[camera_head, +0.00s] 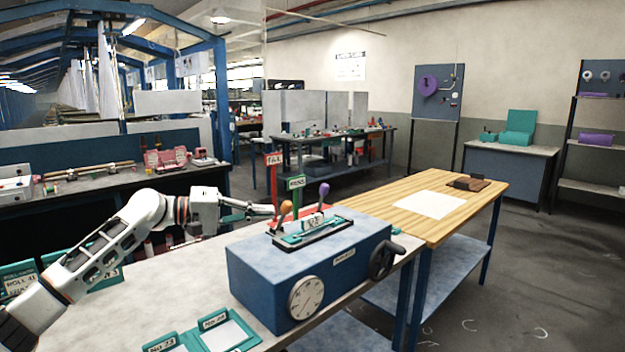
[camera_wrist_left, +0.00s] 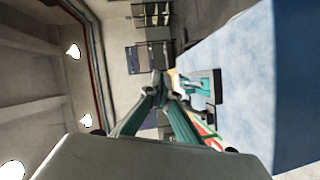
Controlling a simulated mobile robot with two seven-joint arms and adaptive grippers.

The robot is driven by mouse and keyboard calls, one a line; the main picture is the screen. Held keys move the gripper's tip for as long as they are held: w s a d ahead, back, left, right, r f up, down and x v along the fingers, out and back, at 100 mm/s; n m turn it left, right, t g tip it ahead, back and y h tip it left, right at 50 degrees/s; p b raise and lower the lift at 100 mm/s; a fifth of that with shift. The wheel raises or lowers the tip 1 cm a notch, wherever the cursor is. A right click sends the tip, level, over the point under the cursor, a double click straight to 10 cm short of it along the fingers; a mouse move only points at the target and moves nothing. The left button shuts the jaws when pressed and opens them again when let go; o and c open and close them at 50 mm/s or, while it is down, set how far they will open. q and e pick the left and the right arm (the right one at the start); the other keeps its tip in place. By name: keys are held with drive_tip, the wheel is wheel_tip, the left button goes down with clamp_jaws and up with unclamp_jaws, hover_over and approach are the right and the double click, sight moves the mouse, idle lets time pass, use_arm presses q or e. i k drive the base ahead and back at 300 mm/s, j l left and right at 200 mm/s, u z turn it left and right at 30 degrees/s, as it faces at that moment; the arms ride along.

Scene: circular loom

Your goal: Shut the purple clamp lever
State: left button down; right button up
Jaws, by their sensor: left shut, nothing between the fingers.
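The purple clamp lever (camera_head: 324,192) stands upright with a slight lean at the right end of a teal clamp fixture (camera_head: 312,232) on top of the blue machine box (camera_head: 270,265). An orange-knobbed lever (camera_head: 286,208) stands at the fixture's left end. My left gripper (camera_head: 272,210) comes in from the left, its shut, empty fingertips beside the orange lever; I cannot tell whether they touch it. The purple lever is farther right, apart from the fingers. In the left wrist view my gripper (camera_wrist_left: 160,84) is shut before the fixture (camera_wrist_left: 200,84); the purple lever cannot be made out there.
The box carries a dial (camera_head: 306,298) in front and a black handwheel (camera_head: 383,260) at right. Red (camera_head: 273,160) and green (camera_head: 296,184) signs stand behind it. Teal frames (camera_head: 215,332) lie in front. A wooden table (camera_head: 450,222) with white paper stands at right.

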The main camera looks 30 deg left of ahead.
sight(323, 190)
drive_tip(key=i+j, duration=0.6)
drive_tip(key=i, duration=0.15)
